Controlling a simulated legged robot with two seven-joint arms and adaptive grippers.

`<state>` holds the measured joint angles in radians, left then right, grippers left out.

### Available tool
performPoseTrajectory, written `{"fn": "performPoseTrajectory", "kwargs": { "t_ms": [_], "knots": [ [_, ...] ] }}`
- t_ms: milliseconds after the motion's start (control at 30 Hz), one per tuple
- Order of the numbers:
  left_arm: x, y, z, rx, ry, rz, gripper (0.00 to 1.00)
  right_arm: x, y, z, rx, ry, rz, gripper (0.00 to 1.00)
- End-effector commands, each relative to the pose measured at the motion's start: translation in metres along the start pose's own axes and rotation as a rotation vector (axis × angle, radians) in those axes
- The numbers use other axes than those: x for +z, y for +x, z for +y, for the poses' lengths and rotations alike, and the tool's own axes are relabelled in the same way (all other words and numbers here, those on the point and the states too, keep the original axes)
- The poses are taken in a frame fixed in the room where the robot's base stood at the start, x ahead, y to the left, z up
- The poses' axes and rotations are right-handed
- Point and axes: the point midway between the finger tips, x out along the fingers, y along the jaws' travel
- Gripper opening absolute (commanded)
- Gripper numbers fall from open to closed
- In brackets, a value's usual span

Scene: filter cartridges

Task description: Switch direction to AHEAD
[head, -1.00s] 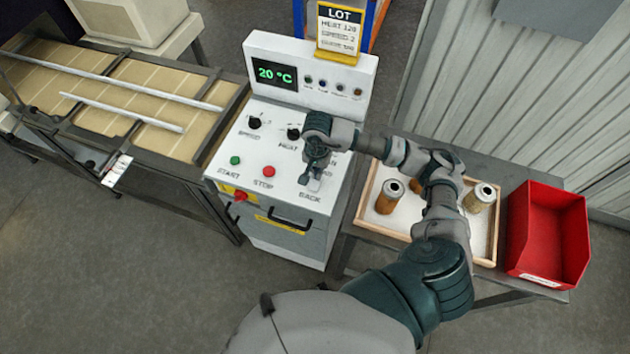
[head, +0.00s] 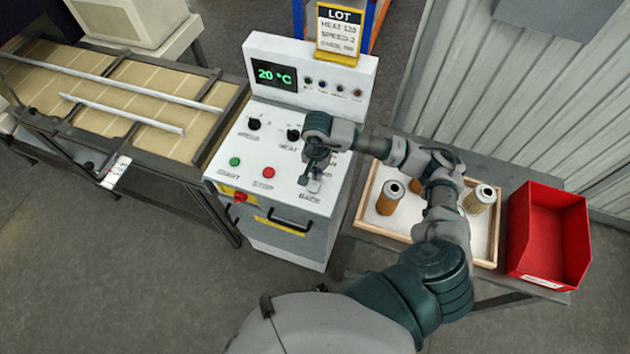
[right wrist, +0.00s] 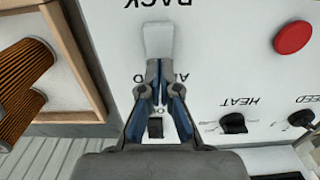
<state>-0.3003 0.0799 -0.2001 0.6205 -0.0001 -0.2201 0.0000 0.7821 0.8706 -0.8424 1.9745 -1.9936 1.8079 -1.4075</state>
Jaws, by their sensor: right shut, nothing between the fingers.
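The control panel (head: 250,190) has a pale grey direction lever (head: 314,186) near its BACK label. In the right wrist view the lever (right wrist: 158,38) lies between the BACK label and my fingertips, its free end toward BACK. The AHEAD label (right wrist: 142,79) is mostly hidden behind my fingers. My right gripper (head: 308,177) is over the right part of the panel. In the right wrist view its fingertips (right wrist: 160,75) are together and empty, at the AHEAD end of the lever. Whether they touch it, I cannot tell. My left gripper is not in view.
SPEED (head: 254,123) and HEAT (head: 293,134) knobs, green START (head: 235,161) and red STOP (head: 268,172) buttons sit nearby. A black switch (right wrist: 155,128) is under my fingers. A tray (head: 372,230) with cartridges and a red bin (head: 541,265) stand at right. A conveyor is at left.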

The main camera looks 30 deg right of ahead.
Motion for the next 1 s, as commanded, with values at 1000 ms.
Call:
{"fn": "performPoseTrajectory", "kwargs": {
  "t_ms": [1000],
  "knots": [
    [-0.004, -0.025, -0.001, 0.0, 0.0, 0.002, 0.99, 0.0, -0.057, 0.0, 0.0, 0.0, 0.001, 0.0]
  ]
}}
